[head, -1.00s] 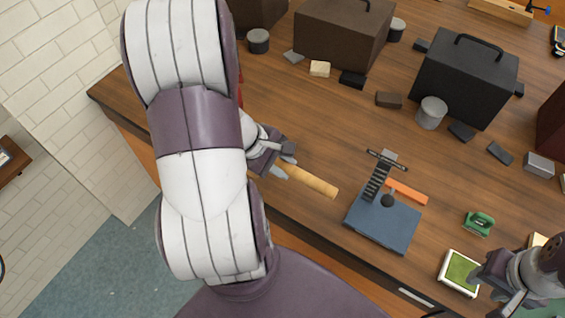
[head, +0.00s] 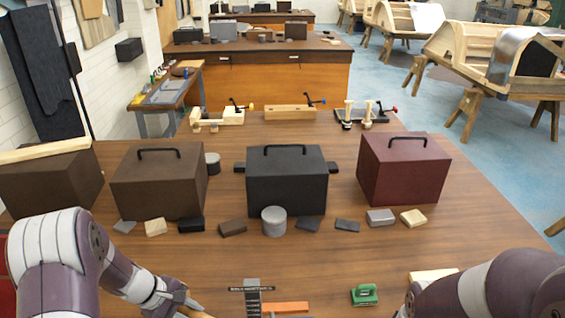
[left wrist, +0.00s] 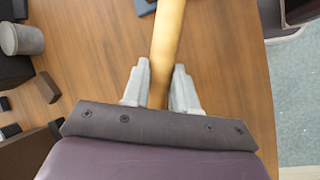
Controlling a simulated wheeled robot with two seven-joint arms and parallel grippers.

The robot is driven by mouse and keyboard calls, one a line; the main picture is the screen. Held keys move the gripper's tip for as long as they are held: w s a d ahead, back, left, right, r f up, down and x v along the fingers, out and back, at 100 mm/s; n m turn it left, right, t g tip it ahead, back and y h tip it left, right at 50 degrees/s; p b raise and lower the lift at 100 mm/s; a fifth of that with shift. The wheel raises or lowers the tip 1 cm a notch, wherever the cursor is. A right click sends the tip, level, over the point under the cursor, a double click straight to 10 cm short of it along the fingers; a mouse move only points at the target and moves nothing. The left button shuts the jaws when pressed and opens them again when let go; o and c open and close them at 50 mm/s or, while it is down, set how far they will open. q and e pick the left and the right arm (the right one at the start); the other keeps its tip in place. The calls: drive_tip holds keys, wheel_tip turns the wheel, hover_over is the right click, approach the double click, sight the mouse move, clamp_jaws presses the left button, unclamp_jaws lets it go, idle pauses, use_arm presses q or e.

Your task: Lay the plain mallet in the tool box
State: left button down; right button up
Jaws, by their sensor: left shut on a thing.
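My left gripper (left wrist: 160,90) is shut on a tan wooden handle (left wrist: 167,40), which runs up out of the left wrist view. No mallet head shows, so I cannot tell whether this is the plain mallet. In the head view my left gripper (head: 185,300) is low at the left, above the table's near part. Box-shaped cases with top handles stand in a row: brown (head: 158,185), black (head: 287,185) and dark red (head: 403,170). I cannot tell which is the tool box. My right gripper is out of view; only its arm shows.
A grey cylinder (head: 274,222) and several small blocks (head: 232,228) lie in front of the cases. An orange bar (head: 285,307), a black ridged tool (head: 252,300) and a green object (head: 364,295) are near the front. Clamps (head: 290,112) stand behind. Bare wood lies between.

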use_arm(q)
drive_tip(key=shift+m+g, duration=0.5)
drive_tip(key=shift+m, duration=0.4)
drive_tip(key=d+f, duration=0.1)
drive_tip(key=d, duration=0.1)
drive_tip(key=d+f, duration=0.3)
drive_tip(key=shift+d+f+b, duration=0.1)
drive_tip(key=shift+d+b, duration=0.2)
drive_tip(key=shift+d, duration=0.05)
drive_tip(key=shift+s+d+r, duration=0.1)
drive_tip(key=shift+d+r, duration=0.05)
drive_tip(key=shift+r, duration=0.05)
wheel_tip(320, 180, up, 6)
drive_tip(key=p, duration=0.4)
drive_tip(key=shift+f+p, duration=0.15)
drive_tip(key=shift+p, duration=0.15)
drive_tip(key=shift+f, duration=0.1)
